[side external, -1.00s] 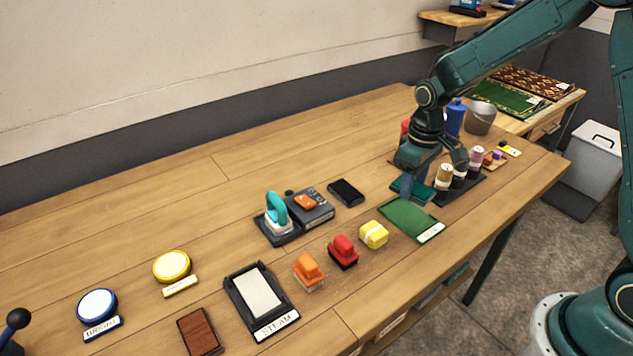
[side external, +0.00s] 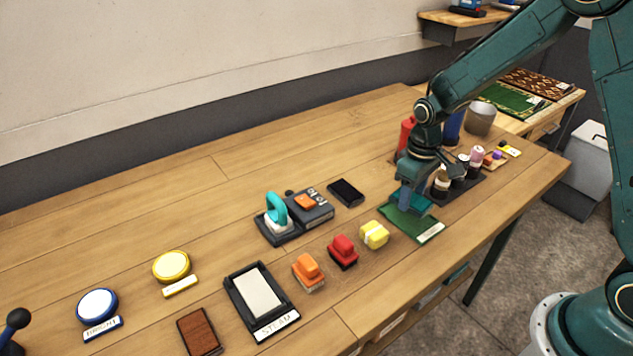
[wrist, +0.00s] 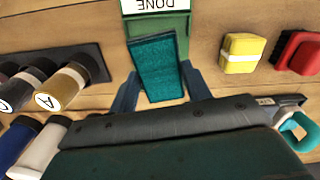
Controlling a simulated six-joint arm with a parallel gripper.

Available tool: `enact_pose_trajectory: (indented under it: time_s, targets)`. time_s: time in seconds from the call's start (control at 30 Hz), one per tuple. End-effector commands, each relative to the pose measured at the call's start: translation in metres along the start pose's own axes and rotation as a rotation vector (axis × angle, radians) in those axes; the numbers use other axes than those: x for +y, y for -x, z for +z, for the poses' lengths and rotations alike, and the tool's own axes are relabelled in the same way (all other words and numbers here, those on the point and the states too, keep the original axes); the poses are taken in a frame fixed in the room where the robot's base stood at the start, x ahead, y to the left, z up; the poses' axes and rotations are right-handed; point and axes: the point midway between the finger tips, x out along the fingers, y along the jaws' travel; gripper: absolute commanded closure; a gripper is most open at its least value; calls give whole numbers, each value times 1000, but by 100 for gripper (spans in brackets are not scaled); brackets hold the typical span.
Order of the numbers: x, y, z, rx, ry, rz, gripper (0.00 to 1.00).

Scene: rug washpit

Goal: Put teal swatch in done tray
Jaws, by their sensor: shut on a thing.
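The teal swatch (wrist: 158,68) is a flat, ribbed rectangle, seen between my gripper's two blue fingers in the wrist view. My gripper (side external: 407,209) is shut on it and holds it over the done tray. In the side view the swatch (side external: 418,203) shows partly beside the fingers. The done tray (side external: 403,225) is a flat green rectangle with a white label at its near right edge. In the wrist view the tray (wrist: 174,22) and its DONE label show beyond the swatch. I cannot tell whether the swatch touches the tray.
A yellow block (side external: 374,235) and a red brush-like block (side external: 343,251) stand left of the tray. A dark rack with several bottles (side external: 460,180) stands to its right. A black pad (side external: 346,192) lies behind. The back left of the table is clear.

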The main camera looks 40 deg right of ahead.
Motion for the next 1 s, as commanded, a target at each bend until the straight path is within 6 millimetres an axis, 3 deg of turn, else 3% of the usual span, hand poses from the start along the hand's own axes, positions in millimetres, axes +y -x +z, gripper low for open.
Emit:
enact_pose_trajectory:
  time_s: [0.4, 1.0]
  targets:
    - [0, -22, 0, 0, 0, 0, 74]
    - [0, -25, 0, 1, 0, 0, 74]
